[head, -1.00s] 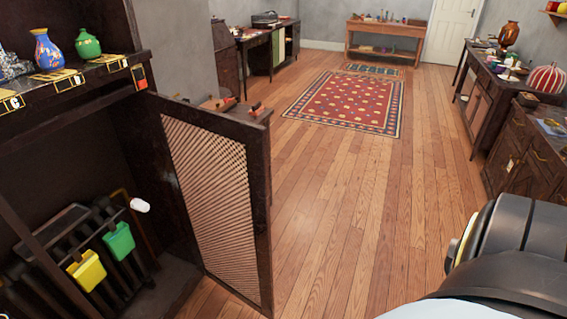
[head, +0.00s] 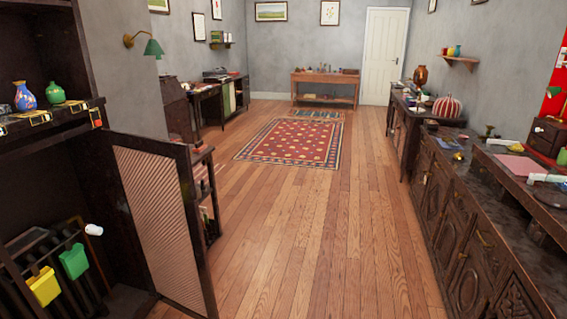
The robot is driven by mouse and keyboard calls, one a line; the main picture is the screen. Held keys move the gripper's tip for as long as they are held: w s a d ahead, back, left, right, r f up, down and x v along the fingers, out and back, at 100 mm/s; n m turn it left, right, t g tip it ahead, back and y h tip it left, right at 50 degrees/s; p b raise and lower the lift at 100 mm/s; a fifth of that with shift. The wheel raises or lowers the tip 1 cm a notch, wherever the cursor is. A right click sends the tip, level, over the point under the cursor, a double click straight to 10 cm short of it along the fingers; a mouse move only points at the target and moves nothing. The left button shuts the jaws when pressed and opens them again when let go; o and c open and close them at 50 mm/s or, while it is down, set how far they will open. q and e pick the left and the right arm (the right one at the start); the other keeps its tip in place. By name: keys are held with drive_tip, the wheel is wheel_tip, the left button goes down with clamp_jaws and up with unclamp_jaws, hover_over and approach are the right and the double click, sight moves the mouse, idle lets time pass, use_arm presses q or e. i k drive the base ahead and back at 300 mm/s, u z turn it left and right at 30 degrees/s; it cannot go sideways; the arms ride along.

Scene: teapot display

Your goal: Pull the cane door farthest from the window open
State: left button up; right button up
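A cane door (head: 157,215) with a dark wooden frame and a pale woven panel stands swung open from the dark cabinet (head: 100,183) at the left. Its free edge juts out over the floor at the lower left. Inside the open cabinet are a dark rack with a yellow box (head: 43,287), a green box (head: 74,261) and a small white piece (head: 94,229). No window shows, so I cannot tell which door is farthest from it. Neither of my grippers is in view.
A blue vase (head: 25,97) and a green vase (head: 55,94) stand on the cabinet's shelf. A long dark sideboard (head: 470,220) with carved doors lines the right side. The wooden floor (head: 310,235) between is clear up to the red rug (head: 295,141).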

sight(154, 178)
drive_tip(key=z, duration=0.6)
drive_tip(key=i, duration=0.45)
drive_tip(key=u, duration=0.65)
drive_tip(key=i, duration=1.75)
drive_tip(key=u, duration=1.05)
